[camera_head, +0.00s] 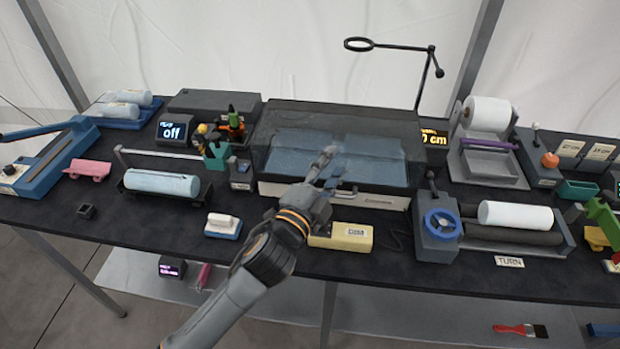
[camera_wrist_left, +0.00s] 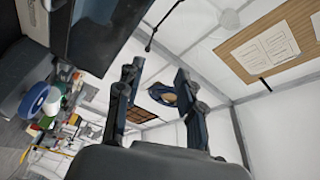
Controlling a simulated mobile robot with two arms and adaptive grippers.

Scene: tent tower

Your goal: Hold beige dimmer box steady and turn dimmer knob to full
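The beige dimmer box (camera_head: 354,237) lies near the front edge of the table, in the middle of the head view. It has a small label on its top. My left arm covers its left end, and I cannot make out the dimmer knob. My left gripper (camera_head: 331,168) is above and behind the box, in front of the grey machine with the blue-lit window. Its fingers are apart and empty, as the left wrist view also shows (camera_wrist_left: 157,92). It does not touch the box. My right gripper is not in view.
The grey machine (camera_head: 340,118) stands behind the box. A roller unit with a blue handwheel (camera_head: 440,224) is to the right. A white-topped blue block (camera_head: 223,224) is to the left. Bare dark tabletop (camera_head: 150,226) lies at the front left.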

